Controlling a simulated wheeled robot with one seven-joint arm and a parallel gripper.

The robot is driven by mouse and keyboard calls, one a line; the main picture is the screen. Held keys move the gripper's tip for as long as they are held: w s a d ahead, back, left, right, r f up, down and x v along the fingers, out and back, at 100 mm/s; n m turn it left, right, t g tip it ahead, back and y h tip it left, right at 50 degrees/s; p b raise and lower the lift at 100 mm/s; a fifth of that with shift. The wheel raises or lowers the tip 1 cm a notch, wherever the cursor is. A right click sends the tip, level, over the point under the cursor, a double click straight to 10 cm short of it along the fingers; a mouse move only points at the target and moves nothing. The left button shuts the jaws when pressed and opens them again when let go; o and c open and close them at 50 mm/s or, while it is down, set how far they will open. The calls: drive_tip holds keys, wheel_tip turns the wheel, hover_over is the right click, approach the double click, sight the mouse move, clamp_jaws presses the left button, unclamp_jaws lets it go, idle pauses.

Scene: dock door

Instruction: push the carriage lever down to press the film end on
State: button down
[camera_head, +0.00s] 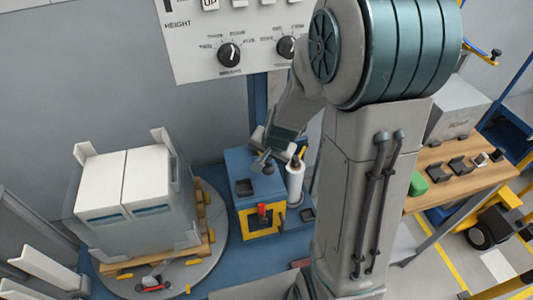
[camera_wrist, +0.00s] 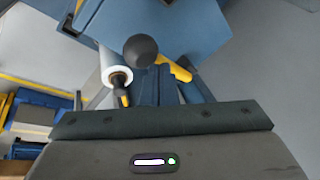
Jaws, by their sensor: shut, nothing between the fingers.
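The blue carriage (camera_head: 240,165) stands right of the wrapped-load turntable, with a white film roll (camera_head: 296,182) on its right side. In the wrist view the carriage's blue body (camera_wrist: 185,30) fills the top, and the film roll (camera_wrist: 115,76) is left of centre. A black ball knob (camera_wrist: 140,52), which looks like the lever's end, shows just ahead of my fingers. A yellow bar (camera_wrist: 177,71) lies beside it. My gripper (camera_head: 264,160) is shut and empty, at the carriage top. In the wrist view its fingers (camera_wrist: 156,85) point toward the knob; contact cannot be told. The film end is not discernible.
A load of pale boxes (camera_head: 128,187) stands on a pallet on the round turntable (camera_head: 215,245) at left. A control panel (camera_head: 205,60) hangs above the carriage. A wooden bench (camera_head: 465,178) is at right.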

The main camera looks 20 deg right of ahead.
drive_tip(key=shift+w+r+p, duration=0.4)
drive_tip(key=shift+r+p, duration=0.35)
drive_tip(key=shift+r, duration=0.1)
drive_tip(key=shift+w+r+p, duration=0.35)
drive_tip(key=shift+r+p, duration=0.35)
drive_tip(key=shift+r, duration=0.1)
drive_tip(key=r+p, duration=0.1)
drive_tip(key=w+r+p, duration=0.1)
drive_tip(key=r+p, duration=0.1)
drive_tip(key=w+r+p, duration=0.1)
drive_tip(key=shift+r, duration=0.3)
drive_tip(key=shift+r, duration=0.1)
drive_tip(key=s+r+n, duration=0.4)
drive_tip(key=s+r, duration=0.3)
drive_tip(key=s, duration=0.3)
drive_tip(key=s+r+n+g, duration=0.1)
drive_tip(key=s+r+n, duration=0.3)
drive_tip(key=s+r, duration=0.3)
drive_tip(key=s, duration=0.4)
drive_tip(key=shift+g+h, duration=0.3)
drive_tip(key=shift+h, duration=0.1)
drive_tip(key=shift+r, duration=0.1)
